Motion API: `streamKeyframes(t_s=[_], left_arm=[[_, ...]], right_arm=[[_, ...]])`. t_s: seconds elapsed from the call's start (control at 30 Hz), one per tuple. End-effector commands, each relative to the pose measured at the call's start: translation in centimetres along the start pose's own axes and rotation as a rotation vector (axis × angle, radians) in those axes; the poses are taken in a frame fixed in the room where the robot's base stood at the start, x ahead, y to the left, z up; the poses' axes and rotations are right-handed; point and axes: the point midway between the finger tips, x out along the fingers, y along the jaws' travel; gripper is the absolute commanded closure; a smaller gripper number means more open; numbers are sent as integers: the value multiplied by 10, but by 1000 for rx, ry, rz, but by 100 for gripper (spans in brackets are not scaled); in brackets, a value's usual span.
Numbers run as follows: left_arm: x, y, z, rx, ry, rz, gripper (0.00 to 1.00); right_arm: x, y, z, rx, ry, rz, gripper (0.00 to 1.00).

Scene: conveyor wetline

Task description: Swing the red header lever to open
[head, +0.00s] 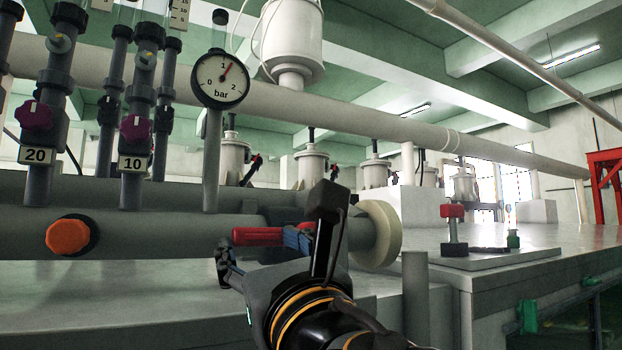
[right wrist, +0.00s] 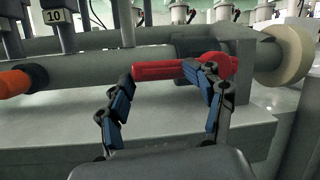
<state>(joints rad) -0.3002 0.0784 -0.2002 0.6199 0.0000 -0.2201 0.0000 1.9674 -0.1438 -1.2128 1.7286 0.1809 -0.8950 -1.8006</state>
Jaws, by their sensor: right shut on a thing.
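The red header lever (head: 258,236) lies roughly level along the front of the thick grey header pipe (head: 150,238), its free end pointing left. It also shows in the right wrist view (right wrist: 160,70), with its round red hub at the right end. My right gripper (head: 262,251) is at the lever. In the right wrist view its blue-padded fingers (right wrist: 162,82) are on the lever, one by the free end and one over the part near the hub. The valve body behind the lever is partly hidden by my gripper. My left gripper is not in view.
An orange knob (head: 68,236) sticks out of the pipe to the left. A pressure gauge (head: 221,79) and flow tubes with purple knobs (head: 136,127) stand above. A cream flange (head: 380,234) ends the pipe. A red-topped fitting (head: 454,213) stands on the bench at right.

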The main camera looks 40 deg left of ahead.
Motion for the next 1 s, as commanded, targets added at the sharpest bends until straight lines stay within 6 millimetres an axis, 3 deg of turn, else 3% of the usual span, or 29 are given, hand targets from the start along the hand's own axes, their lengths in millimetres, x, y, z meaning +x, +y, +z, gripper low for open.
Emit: streamKeyframes(t_s=[0.27, 1.0], left_arm=[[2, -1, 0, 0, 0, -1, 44], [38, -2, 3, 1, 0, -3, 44]], right_arm=[[-1, -4, -2, 0, 4, -11, 56], [-68, 0, -4, -1, -2, -5, 56]])
